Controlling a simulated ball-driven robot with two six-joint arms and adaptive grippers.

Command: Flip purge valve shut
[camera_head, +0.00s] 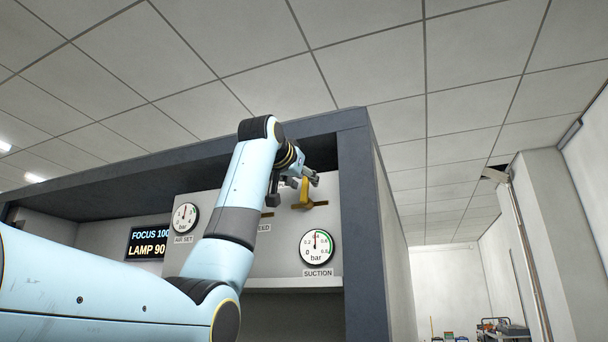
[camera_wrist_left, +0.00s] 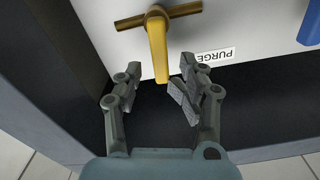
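The purge valve has a yellow lever handle (camera_wrist_left: 158,45) on a horizontal brass pipe (camera_wrist_left: 186,11) in the left wrist view. The lever stands crosswise to the pipe. A PURGE label, upside down in this view, is beside it. My left gripper (camera_wrist_left: 155,84) is open, with one finger on each side of the lever's free end; I cannot tell whether either finger touches it. In the head view the lever (camera_head: 304,190) points up from its pipe, and my left gripper (camera_head: 302,178) is at its upper end. My right gripper is not in view.
A blue handle (camera_wrist_left: 311,27) is near the purge valve in the wrist view. The panel carries a suction gauge (camera_head: 317,246), an air gauge (camera_head: 185,217) and a display (camera_head: 147,243). A dark frame post (camera_head: 355,220) stands close right of the valve.

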